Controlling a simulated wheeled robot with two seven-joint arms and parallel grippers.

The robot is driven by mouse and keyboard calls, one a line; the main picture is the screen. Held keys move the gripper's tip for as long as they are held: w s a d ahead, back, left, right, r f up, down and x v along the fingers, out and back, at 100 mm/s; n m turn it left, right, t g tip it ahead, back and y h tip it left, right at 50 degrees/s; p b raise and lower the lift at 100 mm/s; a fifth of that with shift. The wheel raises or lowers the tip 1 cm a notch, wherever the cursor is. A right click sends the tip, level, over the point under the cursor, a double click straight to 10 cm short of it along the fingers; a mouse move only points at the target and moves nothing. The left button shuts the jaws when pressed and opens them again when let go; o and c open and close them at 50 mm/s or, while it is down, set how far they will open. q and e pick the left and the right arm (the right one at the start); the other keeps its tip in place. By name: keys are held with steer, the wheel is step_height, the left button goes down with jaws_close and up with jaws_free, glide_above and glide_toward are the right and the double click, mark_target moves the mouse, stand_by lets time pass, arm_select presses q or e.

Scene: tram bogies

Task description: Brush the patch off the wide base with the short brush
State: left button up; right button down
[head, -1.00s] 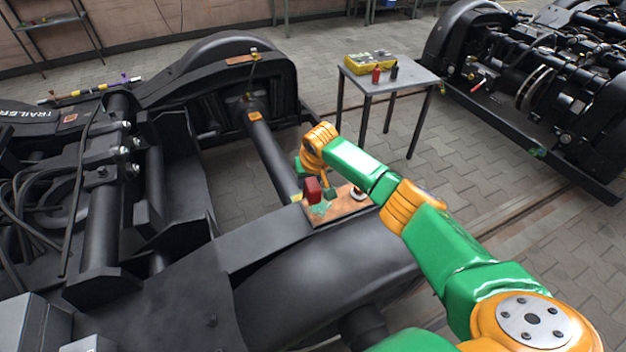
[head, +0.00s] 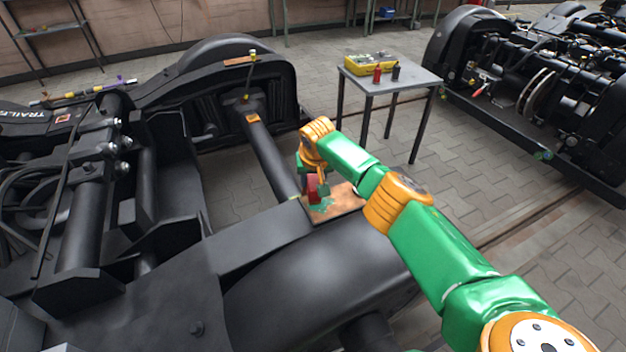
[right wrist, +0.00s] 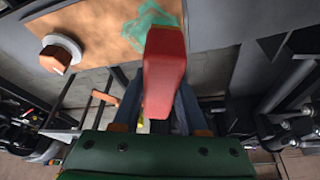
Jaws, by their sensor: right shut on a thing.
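The short brush (head: 313,187), a red block, is held in my right gripper (head: 320,187) over the wide base. In the right wrist view the red brush (right wrist: 164,70) stands between the two fingers, which are shut on it. The wide base (head: 346,203) is a flat orange-brown plate on the black bogie frame. The patch (head: 321,206), a thin green smear, lies on it beside and below the brush. It also shows in the right wrist view (right wrist: 146,27), partly behind the brush. Whether the brush touches it, I cannot tell. My left gripper is not in view.
A white round piece with a brown top (right wrist: 60,54) sits on the base, hidden by my arm in the head view. A small grey table (head: 405,79) with a yellow case (head: 370,64) and bottles stands behind. Another bogie (head: 530,90) is at the right.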

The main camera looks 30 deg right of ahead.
steer(key=shift+r, duration=0.15)
steer(key=shift+f+b, duration=0.6)
steer(key=shift+f, duration=0.45)
stand_by(0.3)
